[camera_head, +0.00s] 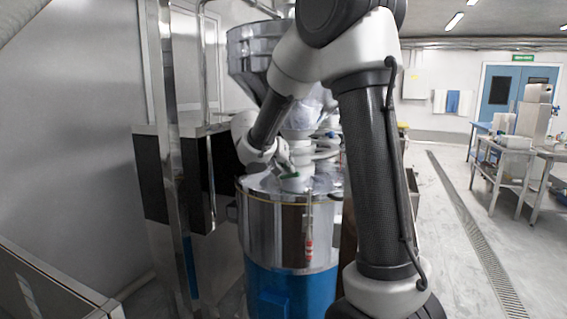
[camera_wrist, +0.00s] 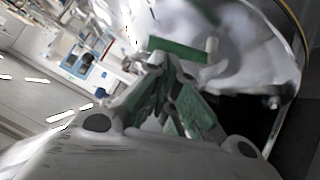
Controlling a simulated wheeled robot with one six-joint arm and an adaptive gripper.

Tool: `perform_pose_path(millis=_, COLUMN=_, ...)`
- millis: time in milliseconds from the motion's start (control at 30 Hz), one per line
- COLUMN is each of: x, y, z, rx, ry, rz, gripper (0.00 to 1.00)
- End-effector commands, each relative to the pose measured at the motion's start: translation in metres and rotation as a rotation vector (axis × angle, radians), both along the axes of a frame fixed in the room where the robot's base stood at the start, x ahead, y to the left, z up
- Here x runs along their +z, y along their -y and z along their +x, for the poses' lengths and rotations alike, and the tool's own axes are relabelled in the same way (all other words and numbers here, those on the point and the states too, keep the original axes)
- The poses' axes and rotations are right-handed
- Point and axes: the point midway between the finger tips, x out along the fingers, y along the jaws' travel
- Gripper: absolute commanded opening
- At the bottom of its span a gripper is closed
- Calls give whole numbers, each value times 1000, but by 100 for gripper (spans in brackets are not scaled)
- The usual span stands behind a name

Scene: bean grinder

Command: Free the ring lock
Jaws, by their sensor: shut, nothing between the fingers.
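The grinder stands at the centre of the head view, with a shiny steel drum (camera_head: 275,225) above a blue base (camera_head: 290,290). A yellowish ring line runs around the drum's top edge. A latch with a red-and-white handle (camera_head: 309,248) hangs upright on the drum's front; I cannot tell whether it is the ring lock. My gripper (camera_head: 290,172) is above the drum lid, near the white neck and apart from the red-and-white handle. In the wrist view my gripper (camera_wrist: 172,58) is shut and empty, with green pads, close to a small white peg (camera_wrist: 212,48). Contact there is unclear.
A steel hopper (camera_head: 252,55) rises above the drum. Dark panels and a steel post (camera_head: 172,150) stand close on the left. My arm covers part of the grinder's right side. Tables with equipment (camera_head: 505,150) are far right; the floor between is open, with a drain strip (camera_head: 475,245).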

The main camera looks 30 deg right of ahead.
Motion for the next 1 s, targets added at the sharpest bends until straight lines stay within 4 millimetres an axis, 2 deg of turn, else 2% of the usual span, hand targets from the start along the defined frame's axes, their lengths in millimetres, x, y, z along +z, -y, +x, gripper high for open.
perform_pose_path(millis=400, x=-12, y=9, z=-10, rx=0, ry=25, rz=21, gripper=0)
perform_pose_path(millis=1000, x=-15, y=10, z=-12, rx=0, ry=25, rz=20, gripper=0)
